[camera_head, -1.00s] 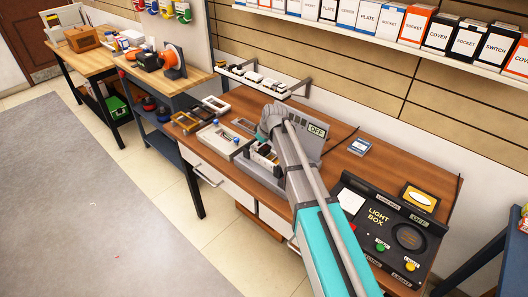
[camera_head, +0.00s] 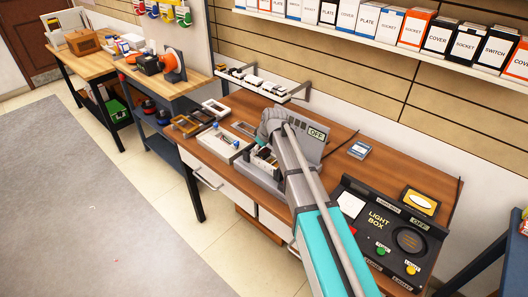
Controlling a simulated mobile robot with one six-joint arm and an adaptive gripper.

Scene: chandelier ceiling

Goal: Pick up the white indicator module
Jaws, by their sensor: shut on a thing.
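My gripper (camera_head: 264,146) is over the grey module holder (camera_head: 262,177) on the wooden bench, mostly hidden behind my own wrist and forearm. Its jaws are closed on a small piece at the holder, which I take to be the white indicator module; its outline is too small and covered to make out. Other small pale and dark pieces sit in the holder's slots. A grey panel with an OFF display (camera_head: 317,132) stands just behind my wrist.
A black light box (camera_head: 378,245) with coloured buttons is at the right of the bench (camera_head: 340,158). A white tray (camera_head: 222,147) and loose frames (camera_head: 187,124) lie at the left. A rack of small modules (camera_head: 250,82) is on the wall behind.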

